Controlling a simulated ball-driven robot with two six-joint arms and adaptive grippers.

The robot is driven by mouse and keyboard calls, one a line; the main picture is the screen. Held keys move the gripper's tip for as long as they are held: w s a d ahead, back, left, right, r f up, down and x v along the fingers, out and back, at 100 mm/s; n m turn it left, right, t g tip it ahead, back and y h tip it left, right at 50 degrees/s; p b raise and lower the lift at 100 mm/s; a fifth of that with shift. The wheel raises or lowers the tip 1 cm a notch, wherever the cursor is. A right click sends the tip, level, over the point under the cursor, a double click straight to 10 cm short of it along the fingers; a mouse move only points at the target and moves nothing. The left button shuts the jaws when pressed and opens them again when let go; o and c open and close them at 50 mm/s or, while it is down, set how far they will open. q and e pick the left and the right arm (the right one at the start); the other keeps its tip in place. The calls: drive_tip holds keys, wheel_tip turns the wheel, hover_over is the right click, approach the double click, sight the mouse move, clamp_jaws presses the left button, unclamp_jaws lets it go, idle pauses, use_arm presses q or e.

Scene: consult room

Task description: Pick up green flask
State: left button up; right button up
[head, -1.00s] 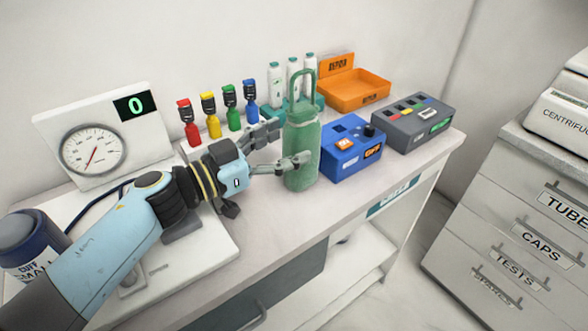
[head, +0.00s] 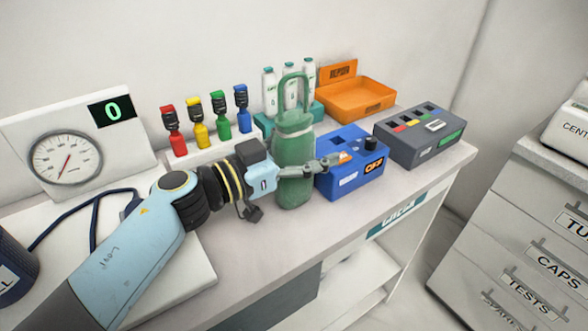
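The green flask (head: 294,145) stands upright on the white bench top, with its loop handle on top. My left gripper (head: 318,163) is at the flask from the left. One finger crosses in front of the flask's middle, and its tip reaches past the right side to the blue box. The other finger is hidden, apparently behind the flask. Whether the fingers press on the flask cannot be seen. My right gripper is out of view.
The blue box (head: 345,180) stands close right of the flask, with a grey box (head: 415,153) beyond. White bottles (head: 290,82) in a teal rack stand behind, beside an orange tray (head: 370,92). Coloured droppers (head: 198,125) and a dial gauge (head: 66,158) are left.

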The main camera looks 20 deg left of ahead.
use_arm(q)
drive_tip(key=shift+w, duration=0.2)
drive_tip(key=c, duration=0.4)
clamp_jaws()
